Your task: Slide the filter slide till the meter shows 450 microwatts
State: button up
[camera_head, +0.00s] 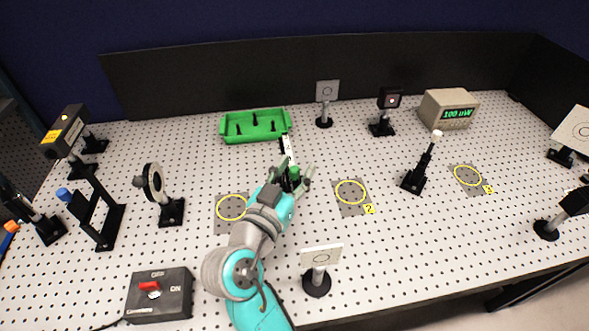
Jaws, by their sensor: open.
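The meter (448,108) is a beige box at the back right, and its green display reads 100 uW. A white strip with dark marks (287,146) stands just beyond my gripper and looks like part of the filter slide. A small green knob (295,173) shows between the fingers of my gripper (296,172). My gripper is open, with a finger to each side of the knob. I cannot tell whether either finger touches it. My arm hides most of the slide's body and mount.
A green tray (256,135) with dark posts lies behind my gripper. A white card on a post (321,257) stands front right of my arm. A switch box (160,295) is at front left, a round mount (155,185) further back. Yellow-ringed plates (351,208) lie flat.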

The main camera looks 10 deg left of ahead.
grip_shut()
jog(key=s, duration=0.1)
jog(key=s+d, duration=0.1)
jog(key=s, duration=0.1)
jog(key=shift+s, duration=0.2)
grip_release()
jog(key=v, duration=1.2)
dwell(0.5)
